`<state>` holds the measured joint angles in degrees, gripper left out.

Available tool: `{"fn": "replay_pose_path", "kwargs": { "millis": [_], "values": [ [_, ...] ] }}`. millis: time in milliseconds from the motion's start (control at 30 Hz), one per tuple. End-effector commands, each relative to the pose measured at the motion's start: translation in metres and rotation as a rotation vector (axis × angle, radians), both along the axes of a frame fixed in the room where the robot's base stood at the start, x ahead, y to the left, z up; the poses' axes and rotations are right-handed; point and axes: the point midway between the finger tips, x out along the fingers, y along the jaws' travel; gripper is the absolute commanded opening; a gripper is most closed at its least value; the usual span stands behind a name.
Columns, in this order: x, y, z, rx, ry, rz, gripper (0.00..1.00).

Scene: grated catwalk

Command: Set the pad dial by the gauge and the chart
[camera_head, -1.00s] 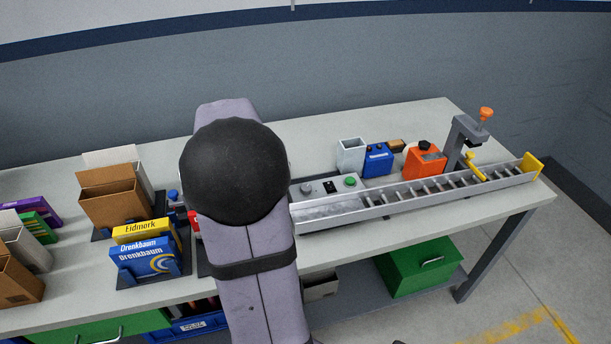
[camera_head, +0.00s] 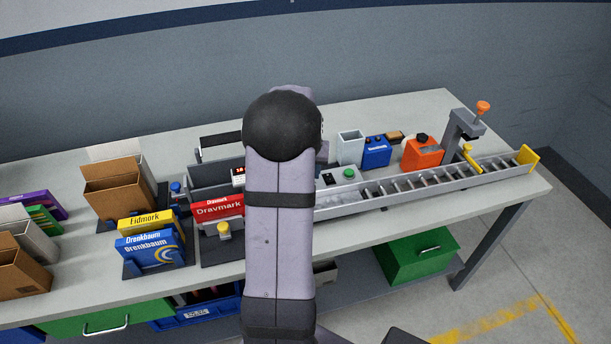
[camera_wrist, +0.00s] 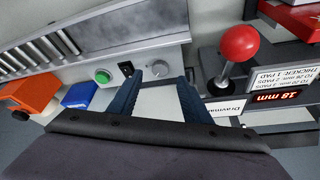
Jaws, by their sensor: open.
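The grey pad dial (camera_wrist: 158,69) sits on a light grey panel beside a black switch and a green button. In the wrist view it appears between and just beyond the fingertips of my open gripper (camera_wrist: 158,81); contact is not clear. My arm hides the dial and gripper in the head view. The gauge display (camera_wrist: 275,97) reads 18 mm in red digits; it also shows in the head view (camera_head: 238,171). The white chart (camera_wrist: 287,81) beside it lists pad counts by thickness; "THICKER: 1 PAD" is legible, the other rows are small.
A red ball-topped lever (camera_wrist: 238,43) stands close to the gripper's right side in the wrist view. A roller conveyor (camera_head: 430,184) runs along the bench. An orange box (camera_head: 422,153) and a blue box (camera_head: 376,151) stand behind it. Cartons fill the left.

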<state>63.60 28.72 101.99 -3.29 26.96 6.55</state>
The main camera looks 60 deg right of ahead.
Motion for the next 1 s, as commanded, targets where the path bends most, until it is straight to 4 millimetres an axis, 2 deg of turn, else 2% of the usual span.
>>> {"fn": "replay_pose_path", "kwargs": {
  "millis": [233,433,867,900,1000],
  "values": [
    [0.004,-0.010,-0.027,0.002,0.001,0.000,0.44],
    [0.007,-0.016,-0.041,0.001,0.000,-0.001,0.44],
    [0.008,-0.019,-0.048,-0.002,-0.001,0.000,0.44],
    [0.008,-0.019,-0.048,-0.002,-0.001,0.000,0.40],
    [0.008,-0.019,-0.048,-0.001,0.000,0.000,0.16]
  ]
}}
